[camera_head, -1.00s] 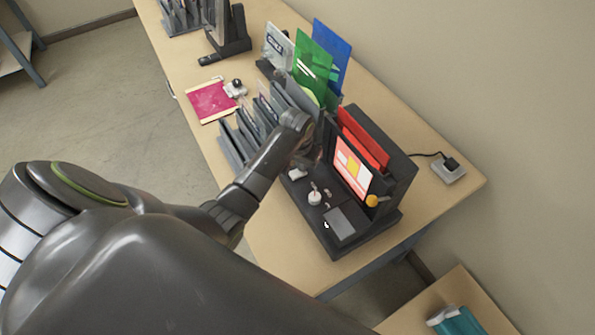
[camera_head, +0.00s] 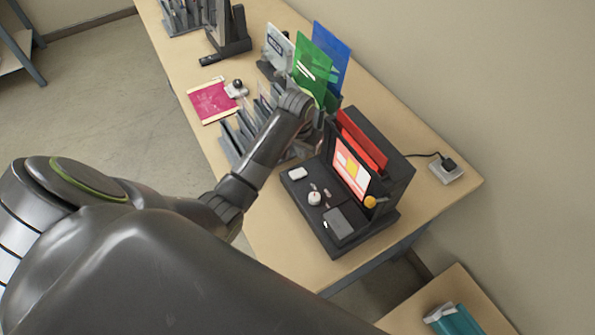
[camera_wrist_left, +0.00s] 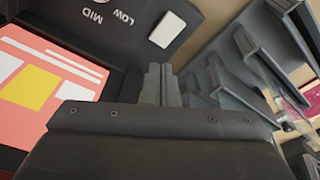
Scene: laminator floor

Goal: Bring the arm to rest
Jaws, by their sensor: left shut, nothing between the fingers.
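My left arm reaches in from the left in the head view, over the table (camera_head: 262,225). The tip of my left gripper is mostly hidden behind its own wrist there. In the left wrist view my left gripper (camera_wrist_left: 160,84) has its two fingers together, empty. It is above the gap between the dark laminator (camera_wrist_left: 125,40) and the grey rack (camera_wrist_left: 245,75). In the head view the laminator (camera_head: 325,232) stands just right of and below the gripper. My right gripper is not in view.
A grey slotted rack (camera_head: 232,140) and upright green (camera_head: 310,68) and blue (camera_head: 331,50) sheets are close to the arm. A pink sheet (camera_head: 212,102) lies on the table. A power block (camera_head: 446,172) sits at the right. The table's near-left edge is fairly clear.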

